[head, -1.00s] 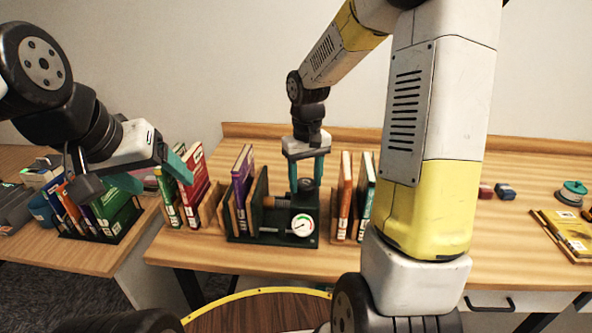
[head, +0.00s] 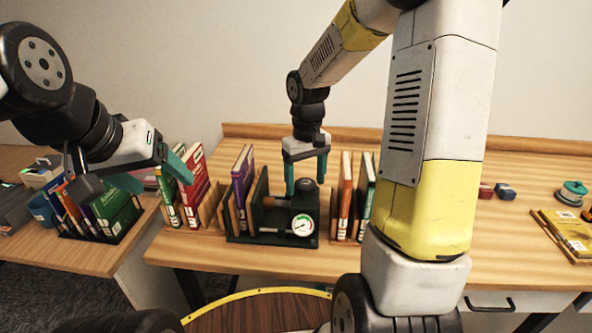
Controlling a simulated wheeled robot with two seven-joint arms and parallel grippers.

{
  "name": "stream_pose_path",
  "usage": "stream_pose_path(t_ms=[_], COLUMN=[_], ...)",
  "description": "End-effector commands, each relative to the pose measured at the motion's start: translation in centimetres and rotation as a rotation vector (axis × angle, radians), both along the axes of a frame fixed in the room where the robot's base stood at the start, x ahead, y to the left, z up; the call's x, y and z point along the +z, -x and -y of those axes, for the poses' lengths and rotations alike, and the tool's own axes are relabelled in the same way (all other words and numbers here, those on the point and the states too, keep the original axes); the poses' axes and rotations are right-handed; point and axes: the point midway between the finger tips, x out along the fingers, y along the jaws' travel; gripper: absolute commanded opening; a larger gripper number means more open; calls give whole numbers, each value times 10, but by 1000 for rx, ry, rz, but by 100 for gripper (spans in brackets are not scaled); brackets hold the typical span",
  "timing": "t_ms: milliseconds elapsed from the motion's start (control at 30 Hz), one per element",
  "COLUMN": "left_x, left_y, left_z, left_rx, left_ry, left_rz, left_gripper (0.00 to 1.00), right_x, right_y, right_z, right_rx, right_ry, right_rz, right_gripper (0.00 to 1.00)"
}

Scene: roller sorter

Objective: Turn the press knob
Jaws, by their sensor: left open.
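The press knob (head: 307,185) is a dark round knob on top of the small green press (head: 270,240), which stands on the table and has a white dial gauge (head: 302,223) on its front. My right gripper (head: 307,182) points straight down over the press. Its two teal fingers stand on either side of the knob, with a visible gap between them and the knob. It looks open. My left gripper (head: 152,176) is open and empty in the air at the left, in front of the green and red books.
A purple book (head: 242,178) stands at the press's left side. Orange (head: 345,190) and teal (head: 366,205) books stand in a holder just right of it. A red book (head: 194,190) is further left. The table right of my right arm has free room.

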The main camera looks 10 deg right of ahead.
Motion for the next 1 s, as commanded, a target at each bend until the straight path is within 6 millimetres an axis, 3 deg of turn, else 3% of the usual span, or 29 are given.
stream_pose_path(t_ms=[267,700,1000], left_x=[0,0,0], left_y=[0,0,0], left_z=[0,0,0], left_rx=[0,0,0], left_ry=[0,0,0], left_rz=[0,0,0], left_gripper=[73,73,73], right_x=[8,73,78], right_y=[-1,0,0], right_z=[0,0,0], right_rx=[-1,0,0], right_ry=[0,0,0], right_rz=[2,1,0], right_gripper=[73,73,73])
